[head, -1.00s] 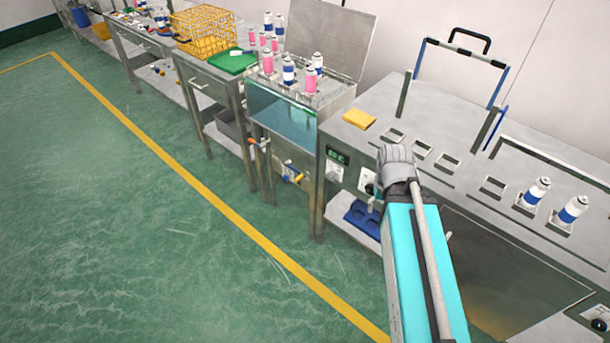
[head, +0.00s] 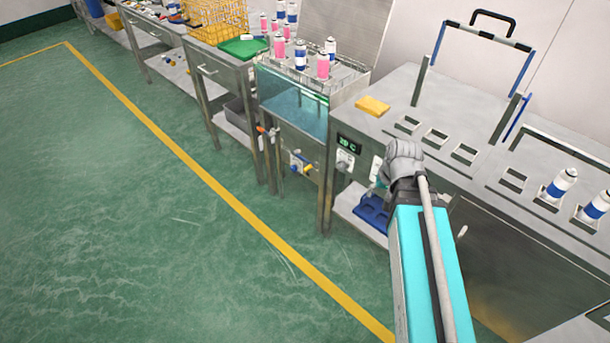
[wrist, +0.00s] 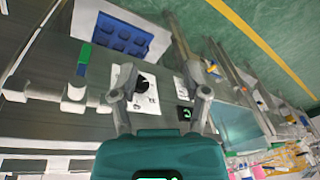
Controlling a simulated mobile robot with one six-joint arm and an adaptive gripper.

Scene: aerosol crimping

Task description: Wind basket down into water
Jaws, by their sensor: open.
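The wire basket (head: 312,76) with several pink and blue-white cans sits at the top of the glass-fronted water tank (head: 290,106). The cans stand above the tank's rim, and blue-green water shows through the glass. The tank also shows at the right of the wrist view (wrist: 236,126). My gripper (wrist: 160,96) is open and empty, its fingers apart over the front panel of the neighbouring bench. A black knob on a white plate (wrist: 143,90) lies between and beyond the fingertips. In the head view my wrist hides the fingers. I cannot make out a basket winder for certain.
Below are a blue moulded tray (head: 373,212) on a shelf and a yellow-handled valve (head: 302,166). A yellow sponge (head: 372,106) lies on the bench top. The green floor in front is clear.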

